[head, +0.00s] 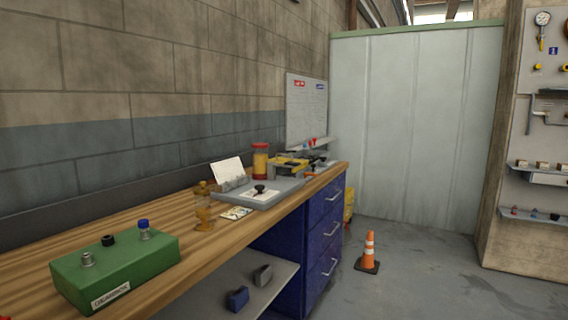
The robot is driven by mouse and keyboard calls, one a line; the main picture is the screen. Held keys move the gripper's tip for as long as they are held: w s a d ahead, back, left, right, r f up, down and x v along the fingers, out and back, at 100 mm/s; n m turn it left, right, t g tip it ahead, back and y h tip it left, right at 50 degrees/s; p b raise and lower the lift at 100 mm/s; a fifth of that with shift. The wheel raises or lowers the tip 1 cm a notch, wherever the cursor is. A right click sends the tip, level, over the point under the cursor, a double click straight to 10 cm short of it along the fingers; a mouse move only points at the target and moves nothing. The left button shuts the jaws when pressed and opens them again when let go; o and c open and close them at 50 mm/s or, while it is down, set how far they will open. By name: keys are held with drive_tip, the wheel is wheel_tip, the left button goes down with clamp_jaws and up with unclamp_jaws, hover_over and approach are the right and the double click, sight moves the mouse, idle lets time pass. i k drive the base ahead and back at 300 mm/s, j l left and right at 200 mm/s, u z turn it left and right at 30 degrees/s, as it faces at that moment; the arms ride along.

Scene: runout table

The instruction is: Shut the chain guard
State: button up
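I cannot make out a chain guard anywhere in the head view. My gripper is not in view either. The view looks along a wooden workbench (152,216) against a block wall, with no machine or chain that I can recognise.
A green box (120,272) with knobs stands on the bench's near end. A grey tray (262,194), a red-lidded jar (260,161) and amber items lie farther along. Blue drawers (322,228) stand below. An orange cone (369,253) stands on the floor; floor to its right is clear.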

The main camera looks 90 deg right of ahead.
sight(304, 163)
drive_tip(key=k+l, duration=0.15)
drive_tip(key=l, duration=0.25)
drive_tip(key=k+l+z, duration=0.15)
drive_tip(key=l, duration=0.25)
drive_tip(key=k+l, duration=0.2)
drive_tip(key=l, duration=0.2)
drive_tip(key=k+l+z, duration=0.1)
drive_tip(key=l, duration=0.3)
drive_tip(key=k+l+z, duration=0.1)
drive_tip(key=l, duration=0.35)
drive_tip(key=k+l, duration=0.15)
drive_tip(key=l, duration=0.25)
drive_tip(key=k+l+z, duration=0.1)
drive_tip(key=l, duration=0.35)
drive_tip(key=k+l+z, duration=0.1)
drive_tip(key=l, duration=1)
drive_tip(key=k+z, duration=0.05)
